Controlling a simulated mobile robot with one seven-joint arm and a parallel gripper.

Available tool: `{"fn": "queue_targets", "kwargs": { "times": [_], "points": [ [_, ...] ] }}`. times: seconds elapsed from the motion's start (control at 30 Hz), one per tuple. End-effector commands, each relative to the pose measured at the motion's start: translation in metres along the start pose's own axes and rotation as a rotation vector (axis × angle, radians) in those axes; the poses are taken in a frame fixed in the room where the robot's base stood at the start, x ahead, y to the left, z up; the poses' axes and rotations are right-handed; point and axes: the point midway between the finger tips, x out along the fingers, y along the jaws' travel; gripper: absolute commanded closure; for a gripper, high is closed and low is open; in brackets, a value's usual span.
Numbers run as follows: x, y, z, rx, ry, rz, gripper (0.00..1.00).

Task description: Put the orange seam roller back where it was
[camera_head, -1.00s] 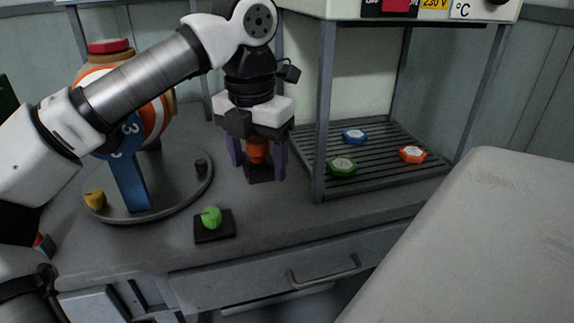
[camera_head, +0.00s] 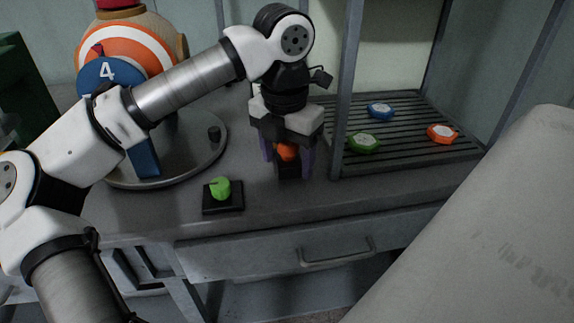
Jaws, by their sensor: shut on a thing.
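The orange seam roller (camera_head: 286,151) is between the two purple fingers of my gripper (camera_head: 288,158), which is shut on it. Only its orange part shows; the fingers and the gripper body hide the rest. A small dark pad or block (camera_head: 294,171) shows right below the roller, by the near left post of the metal rack. I cannot tell whether the roller touches it. A green roller-like piece (camera_head: 221,187) sits on a black square pad (camera_head: 229,205) to the left and nearer.
A slatted rack (camera_head: 407,118) to the right bears a blue (camera_head: 380,111), a green (camera_head: 363,143) and an orange hexagonal piece (camera_head: 442,134). A striped ball (camera_head: 150,43) stands on a round plate (camera_head: 201,162) at left. A large pale surface (camera_head: 490,235) fills the lower right.

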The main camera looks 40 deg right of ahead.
Motion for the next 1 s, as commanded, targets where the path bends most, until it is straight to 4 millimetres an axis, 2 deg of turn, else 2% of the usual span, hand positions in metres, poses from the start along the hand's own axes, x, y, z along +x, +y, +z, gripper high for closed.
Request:
{"fn": "queue_targets", "kwargs": {
  "times": [0.03,0.13,0.5,0.53,0.67,0.7,1.0],
  "points": [
    [0.01,0.0,-0.001,0.0,0.001,-0.003,0.55],
    [0.021,0.0,-0.001,0.001,0.0,-0.002,0.55],
    [0.026,0.0,-0.001,0.0,0.0,0.0,0.55],
    [0.025,0.0,-0.001,0.0,0.001,0.0,0.31],
    [0.025,0.0,-0.001,0.001,0.001,0.0,0.14],
    [0.025,0.0,-0.001,0.001,0.001,0.0,0.12],
    [0.022,0.0,-0.001,0.001,0.0,0.0,0.12]
  ]
}}
